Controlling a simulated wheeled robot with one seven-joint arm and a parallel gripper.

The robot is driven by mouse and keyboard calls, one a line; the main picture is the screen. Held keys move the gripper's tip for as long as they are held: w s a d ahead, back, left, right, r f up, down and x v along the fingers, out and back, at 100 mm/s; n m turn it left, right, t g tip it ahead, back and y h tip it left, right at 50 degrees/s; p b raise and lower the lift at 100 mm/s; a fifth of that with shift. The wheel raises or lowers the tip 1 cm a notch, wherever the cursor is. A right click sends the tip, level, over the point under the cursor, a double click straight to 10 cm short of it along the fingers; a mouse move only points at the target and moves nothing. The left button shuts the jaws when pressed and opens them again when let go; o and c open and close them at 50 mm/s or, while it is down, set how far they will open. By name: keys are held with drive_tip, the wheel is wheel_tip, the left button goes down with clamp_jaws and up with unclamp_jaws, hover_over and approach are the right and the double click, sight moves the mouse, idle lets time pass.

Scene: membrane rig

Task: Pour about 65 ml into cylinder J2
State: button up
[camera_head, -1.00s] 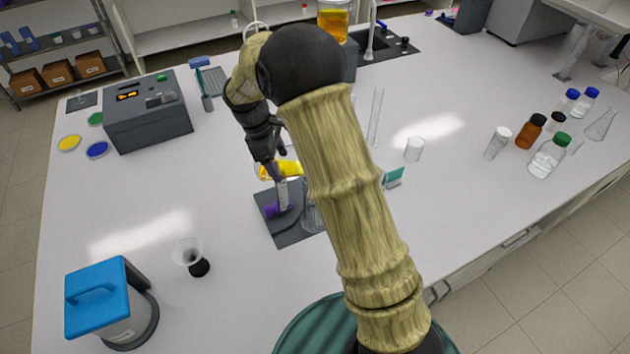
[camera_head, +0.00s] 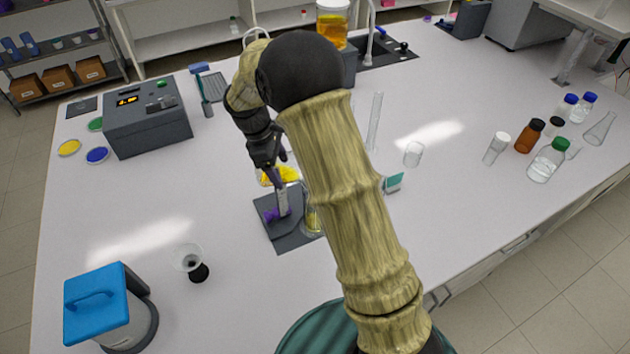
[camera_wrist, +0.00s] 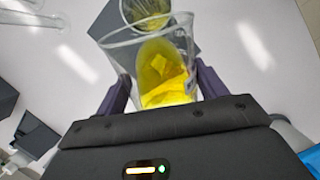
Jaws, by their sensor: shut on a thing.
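My gripper (camera_head: 273,172) is shut on a glass beaker (camera_wrist: 118,55) of yellow liquid, tilted above a dark mat (camera_head: 291,241). In the head view the held beaker (camera_head: 287,174) is partly hidden by my arm. A slim cylinder (camera_head: 283,201) with a purple base stands on the mat below the gripper. Beside it, a clear glass vessel (camera_head: 313,222) holds yellow liquid, partly hidden by my arm. In the wrist view a round glass vessel with yellow liquid (camera_wrist: 146,10) lies just beyond the beaker's lip. I cannot read any J2 label.
A tall empty glass cylinder (camera_head: 375,122), a small glass (camera_head: 413,154) and a teal card (camera_head: 393,183) stand right of my arm. Several bottles (camera_head: 547,160) stand at far right. A grey device (camera_head: 148,120) and blue-lidded container (camera_head: 100,305) stand left.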

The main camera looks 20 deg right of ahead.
drive_tip(key=shift+d+r+y, duration=0.2)
drive_tip(key=shift+d+y, duration=0.15)
drive_tip(key=shift+y, duration=0.05)
idle(0.7)
drive_tip(key=shift+s, duration=0.25)
drive_tip(key=shift+w+d+r+t, duration=0.1)
drive_tip(key=shift+w+d+t, duration=0.05)
drive_tip(key=shift+d+t, duration=0.15)
drive_tip(key=shift+a, duration=0.15)
